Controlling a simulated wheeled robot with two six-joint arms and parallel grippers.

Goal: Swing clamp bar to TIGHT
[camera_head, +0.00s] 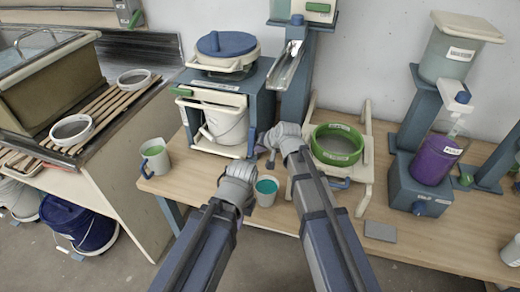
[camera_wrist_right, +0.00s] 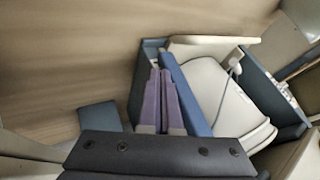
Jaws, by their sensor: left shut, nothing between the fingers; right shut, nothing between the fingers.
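A blue-grey press frame (camera_head: 262,80) stands at the back of the wooden table, with a white bucket (camera_head: 228,125) inside it. No TIGHT mark is readable. My right gripper (camera_head: 269,158) is shut and empty at the frame's right front. In the right wrist view its purple fingers (camera_wrist_right: 166,102) point in beside a blue upright (camera_wrist_right: 187,95), with the bucket (camera_wrist_right: 225,95) to the right. My left gripper (camera_head: 222,181) is shut and empty, lower, in front of the frame.
A teal-filled cup (camera_head: 266,191) stands close to my left gripper. A green-rimmed bowl (camera_head: 337,145) sits on a cream stand to the right, beside my right arm. A green-and-white mug (camera_head: 155,158) is at the table's left edge. A grey slab (camera_head: 380,231) lies front right.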

